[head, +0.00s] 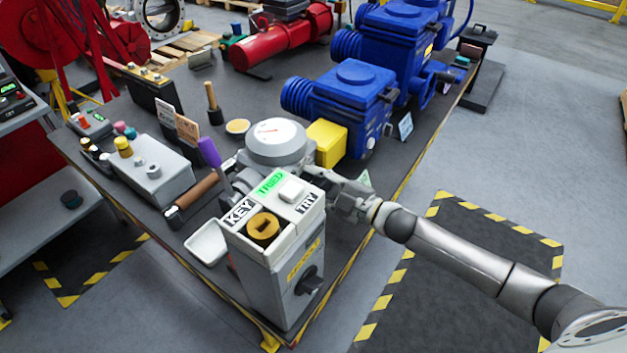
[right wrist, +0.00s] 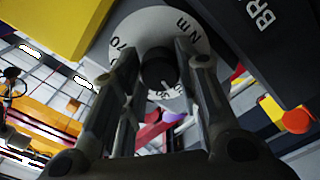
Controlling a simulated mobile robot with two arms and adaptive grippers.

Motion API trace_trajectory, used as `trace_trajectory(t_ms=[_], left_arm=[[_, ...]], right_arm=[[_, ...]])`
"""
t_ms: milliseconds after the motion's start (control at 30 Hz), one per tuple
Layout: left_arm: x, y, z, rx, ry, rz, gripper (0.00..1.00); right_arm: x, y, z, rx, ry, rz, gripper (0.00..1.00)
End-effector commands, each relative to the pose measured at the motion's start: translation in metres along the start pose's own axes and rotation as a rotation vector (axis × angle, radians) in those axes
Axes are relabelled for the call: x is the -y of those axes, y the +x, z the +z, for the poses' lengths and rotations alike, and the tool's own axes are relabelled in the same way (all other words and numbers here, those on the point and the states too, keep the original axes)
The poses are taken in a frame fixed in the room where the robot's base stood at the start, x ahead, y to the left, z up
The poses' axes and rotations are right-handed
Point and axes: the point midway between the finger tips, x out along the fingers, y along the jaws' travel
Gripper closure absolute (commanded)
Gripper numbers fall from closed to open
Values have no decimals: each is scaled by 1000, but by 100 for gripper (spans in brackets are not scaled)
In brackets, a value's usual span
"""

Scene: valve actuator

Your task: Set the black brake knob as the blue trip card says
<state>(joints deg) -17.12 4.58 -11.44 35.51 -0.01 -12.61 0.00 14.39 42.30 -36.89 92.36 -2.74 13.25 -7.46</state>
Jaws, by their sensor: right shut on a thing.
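In the right wrist view a black knob (right wrist: 158,70) stands in front of a white round dial (right wrist: 140,24). The dial reads "70" and "N m"; its other marks are partly hidden by my fingers. My right gripper (right wrist: 158,52) is shut on the knob, one finger on each side. In the head view my right gripper (head: 345,192) is beside the bench edge, behind the grey KEY/TRY box; the knob is hidden there. A small pale blue card (head: 405,127) stands by the blue actuator; its text is too small to read. My left gripper is not in view.
The grey box (head: 270,265) with a gold key switch and a black front handle (head: 308,285) stands close to my right gripper. A yellow block (head: 327,143) and a round gauge (head: 277,140) are just behind. A dark part lettered "BR" (right wrist: 262,20) is beside the dial.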

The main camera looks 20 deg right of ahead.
Motion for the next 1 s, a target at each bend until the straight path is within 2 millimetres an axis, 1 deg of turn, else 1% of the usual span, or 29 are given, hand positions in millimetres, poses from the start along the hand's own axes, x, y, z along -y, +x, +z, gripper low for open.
trace_trajectory(t_ms=[167,700,1000], left_arm=[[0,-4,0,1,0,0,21],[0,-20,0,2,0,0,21],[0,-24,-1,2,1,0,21]], right_arm=[[0,0,0,1,45,-1,94],[-1,0,0,1,388,-1,94],[-1,0,0,1,501,-1,94]])
